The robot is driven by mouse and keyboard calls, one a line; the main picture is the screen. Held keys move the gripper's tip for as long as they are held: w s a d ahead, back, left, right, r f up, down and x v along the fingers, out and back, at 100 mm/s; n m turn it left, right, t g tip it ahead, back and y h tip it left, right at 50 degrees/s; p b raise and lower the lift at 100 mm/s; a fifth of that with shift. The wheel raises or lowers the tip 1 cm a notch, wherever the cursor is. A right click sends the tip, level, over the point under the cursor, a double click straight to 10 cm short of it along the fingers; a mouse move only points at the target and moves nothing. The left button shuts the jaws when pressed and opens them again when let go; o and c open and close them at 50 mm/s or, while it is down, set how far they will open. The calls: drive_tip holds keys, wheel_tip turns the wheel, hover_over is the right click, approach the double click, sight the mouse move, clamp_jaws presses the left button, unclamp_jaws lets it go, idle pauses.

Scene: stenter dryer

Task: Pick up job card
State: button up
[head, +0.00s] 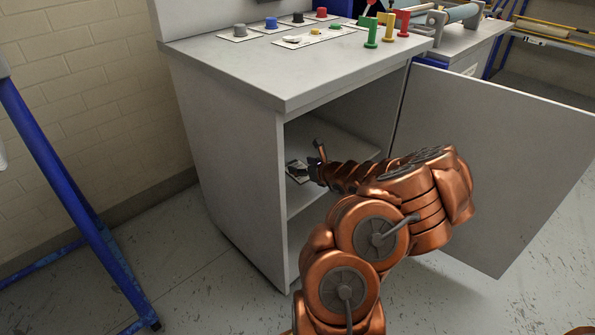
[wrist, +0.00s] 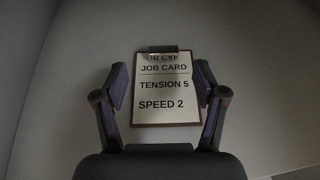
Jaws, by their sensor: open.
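The job card (wrist: 165,92) is a white sheet on a brown-edged clipboard with a clip at its top. It reads "JOB CARD, TENSION 5, SPEED 2". In the wrist view it lies on a grey surface between the two fingers of my gripper (wrist: 160,95). My gripper is open, one finger on each side of the card; I cannot tell whether they touch it. In the head view my gripper (head: 314,166) reaches inside the open cabinet (head: 225,150), at its shelf (head: 345,145). A small part of the card (head: 297,179) shows there, mostly hidden by the gripper.
The cabinet door (head: 500,160) stands wide open on the right, close to my arm. The cabinet top carries several coloured buttons and green, yellow and red levers (head: 388,28). A blue metal frame (head: 60,180) stands at the left. The cabinet's side wall borders the shelf.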

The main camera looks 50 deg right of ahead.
sight(294, 162)
drive_tip(key=x, duration=0.1)
drive_tip(key=b+x, duration=0.1)
drive_tip(key=x, duration=0.2)
drive_tip(key=shift+s+d+f+b, duration=0.2)
drive_tip(key=shift+d+b, duration=0.1)
drive_tip(key=shift+w, duration=0.55)
drive_tip(key=c, duration=1.2)
